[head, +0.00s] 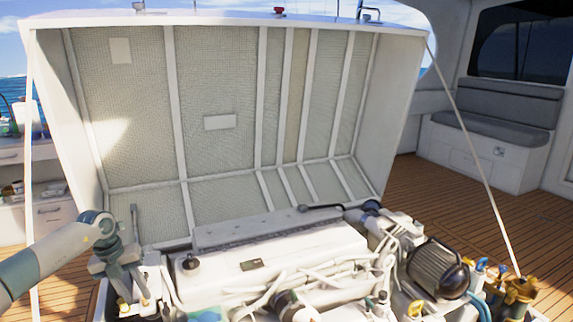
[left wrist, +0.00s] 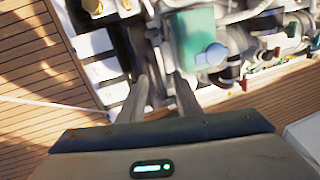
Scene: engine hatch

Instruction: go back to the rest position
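My left arm comes in from the left in the head view. Its gripper (head: 136,288) points down at the left end of the white engine (head: 275,262). In the left wrist view the two fingers of the left gripper (left wrist: 161,88) stand apart with nothing between them. They are over the engine's edge, close to a green block with a blue cap (left wrist: 199,42); I cannot tell whether they touch anything. My right gripper does not show in either view.
The raised hatch (head: 219,160) stands open behind the engine, with stay lines at both sides. A dark round filter (head: 436,268) and yellow-handled valves are at the right. Wooden deck (head: 440,192) lies clear at the right, before a cushioned bench (head: 490,128).

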